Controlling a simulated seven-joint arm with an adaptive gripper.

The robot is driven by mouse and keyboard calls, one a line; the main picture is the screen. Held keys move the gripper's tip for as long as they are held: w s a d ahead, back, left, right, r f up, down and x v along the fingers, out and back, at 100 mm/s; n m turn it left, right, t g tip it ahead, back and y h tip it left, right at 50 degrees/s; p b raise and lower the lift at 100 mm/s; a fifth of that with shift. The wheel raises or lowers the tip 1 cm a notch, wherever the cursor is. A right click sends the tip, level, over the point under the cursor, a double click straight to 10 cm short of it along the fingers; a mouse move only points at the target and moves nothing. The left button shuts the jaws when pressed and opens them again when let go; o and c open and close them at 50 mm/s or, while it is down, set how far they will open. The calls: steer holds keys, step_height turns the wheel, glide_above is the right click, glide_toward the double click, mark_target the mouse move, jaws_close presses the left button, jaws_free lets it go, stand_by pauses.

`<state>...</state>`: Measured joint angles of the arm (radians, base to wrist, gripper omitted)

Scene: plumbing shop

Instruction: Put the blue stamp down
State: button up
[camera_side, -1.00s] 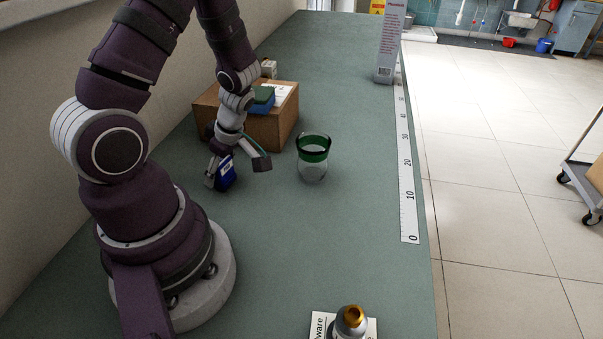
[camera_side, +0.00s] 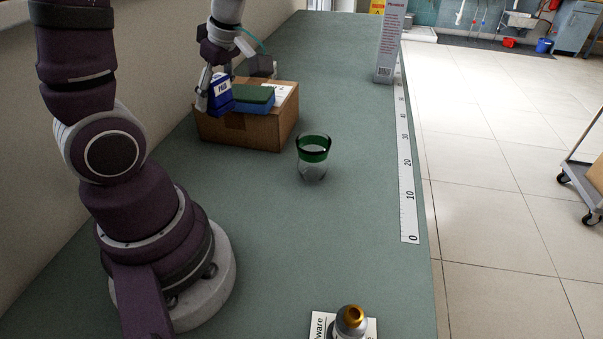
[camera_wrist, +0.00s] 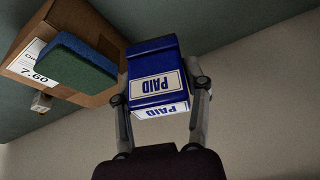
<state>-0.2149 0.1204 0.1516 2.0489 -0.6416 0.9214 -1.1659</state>
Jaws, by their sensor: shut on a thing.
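The blue stamp (camera_side: 221,93) has a white "PAID" label. My gripper (camera_side: 222,82) is shut on it, and in the side view the stamp appears in front of the cardboard box's upper left part. In the wrist view the stamp (camera_wrist: 153,75) sits between the two fingers of my gripper (camera_wrist: 160,95), label toward the camera. I cannot tell whether the stamp touches the box.
The cardboard box (camera_side: 255,132) carries a green and blue sponge (camera_side: 255,97) and a white label. A green-rimmed glass (camera_side: 313,160) stands to its right. A ruler strip (camera_side: 406,180) runs along the table's right edge. A bottle (camera_side: 350,320) stands at the front.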

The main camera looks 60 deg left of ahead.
steer(key=w+m+t, duration=0.5)
steer(key=w+m, duration=1)
steer(key=w, duration=0.8)
steer(key=shift+h, duration=0.3)
steer(key=f, duration=1.5)
steer(key=shift+a+f, duration=0.15)
steer(key=shift+a, duration=0.25)
steer(key=o, duration=1.2)
steer(key=shift+f, duration=0.1)
